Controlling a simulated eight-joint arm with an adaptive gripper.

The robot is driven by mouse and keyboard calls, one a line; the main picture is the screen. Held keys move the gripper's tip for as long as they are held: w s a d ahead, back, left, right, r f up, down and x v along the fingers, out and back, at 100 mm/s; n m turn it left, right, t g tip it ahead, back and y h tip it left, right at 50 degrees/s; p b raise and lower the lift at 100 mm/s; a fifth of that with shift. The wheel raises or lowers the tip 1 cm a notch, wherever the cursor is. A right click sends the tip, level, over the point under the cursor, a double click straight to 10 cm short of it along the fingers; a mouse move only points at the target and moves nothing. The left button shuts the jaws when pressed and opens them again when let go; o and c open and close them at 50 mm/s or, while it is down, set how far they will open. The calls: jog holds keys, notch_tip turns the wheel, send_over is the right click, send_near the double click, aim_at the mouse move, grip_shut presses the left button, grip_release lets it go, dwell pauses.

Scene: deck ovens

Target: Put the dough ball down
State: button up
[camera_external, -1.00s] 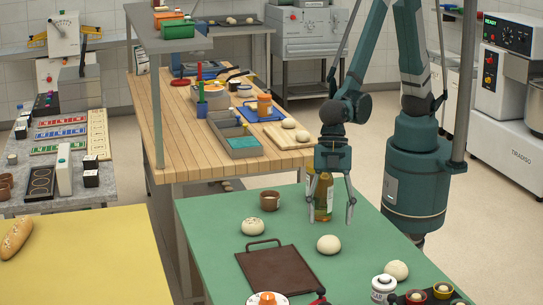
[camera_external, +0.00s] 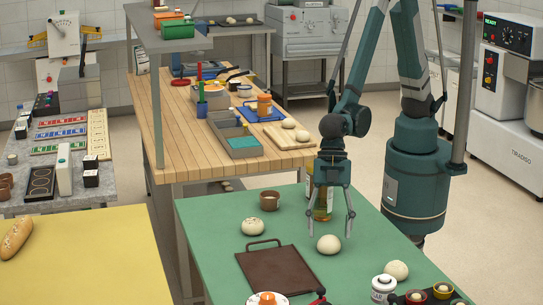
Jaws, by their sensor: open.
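A smooth pale dough ball (camera_external: 329,245) rests on the green table (camera_external: 215,220), right of the brown board with a handle (camera_external: 280,271). My gripper (camera_external: 331,226) points down just above this ball, with its fingers spread apart and nothing between them. The fingertips show at either side of and slightly above the ball; I cannot tell their exact depth. A speckled dough ball (camera_external: 252,227) sits farther left, behind the board. Another plain dough ball (camera_external: 396,270) lies to the right, near the small pots.
A bottle (camera_external: 322,203) stands behind my gripper, partly hidden by it. A brown cup (camera_external: 269,201) stands to its left. The brown board is empty.

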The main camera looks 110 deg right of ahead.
jog(key=shift+x, duration=1.3)
jog(key=c, duration=1)
